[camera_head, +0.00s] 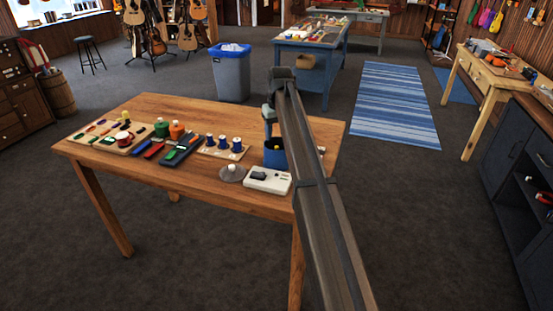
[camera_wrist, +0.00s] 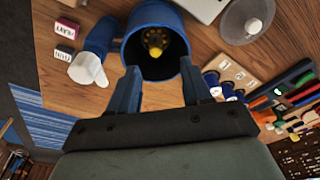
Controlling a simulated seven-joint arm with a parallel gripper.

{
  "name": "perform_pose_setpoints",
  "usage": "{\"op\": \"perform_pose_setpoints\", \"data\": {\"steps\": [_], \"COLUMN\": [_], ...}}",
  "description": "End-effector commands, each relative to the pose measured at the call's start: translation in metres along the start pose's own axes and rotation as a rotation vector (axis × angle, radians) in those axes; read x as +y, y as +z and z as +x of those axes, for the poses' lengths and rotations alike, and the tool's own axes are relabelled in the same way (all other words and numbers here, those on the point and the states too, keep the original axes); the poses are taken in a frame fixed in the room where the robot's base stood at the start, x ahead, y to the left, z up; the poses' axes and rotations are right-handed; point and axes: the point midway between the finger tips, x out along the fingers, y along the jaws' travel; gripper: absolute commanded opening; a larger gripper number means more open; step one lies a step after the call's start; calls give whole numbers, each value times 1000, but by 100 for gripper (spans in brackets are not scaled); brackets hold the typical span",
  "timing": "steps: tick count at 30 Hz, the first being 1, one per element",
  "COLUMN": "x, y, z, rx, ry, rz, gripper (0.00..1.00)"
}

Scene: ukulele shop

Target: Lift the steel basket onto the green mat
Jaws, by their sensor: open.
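I cannot make out a steel basket or a green mat in either view. In the wrist view my gripper (camera_wrist: 160,67) is open, its two blue fingers spread with nothing held between them. A blue round container (camera_wrist: 157,16) lies just beyond the fingertips, with something dark and yellow inside. In the head view a blue container (camera_head: 275,157) stands at the right part of the wooden table (camera_head: 130,170), below the end of my arm. The fingers are hard to make out there.
A white device (camera_head: 267,180) and a grey disc with a pale knob (camera_head: 232,173) sit near the container. Blue spools (camera_head: 223,141) and several tools crowd the table's left and middle. The table's front left is clear.

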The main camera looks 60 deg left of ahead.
Motion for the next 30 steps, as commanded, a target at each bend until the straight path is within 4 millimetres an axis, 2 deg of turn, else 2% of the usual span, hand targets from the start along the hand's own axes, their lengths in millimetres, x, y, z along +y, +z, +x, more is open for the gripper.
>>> {"op": "perform_pose_setpoints", "data": {"steps": [3, 11, 21, 30], "x": [0, 1, 6, 6], "y": [0, 0, 2, 2], "z": [19, 32, 73, 79], "rx": [0, 0, -1, 1], "ry": [0, 0, 0, 0], "rz": [0, 0, 0, 0], "gripper": [49, 49, 49, 49]}}
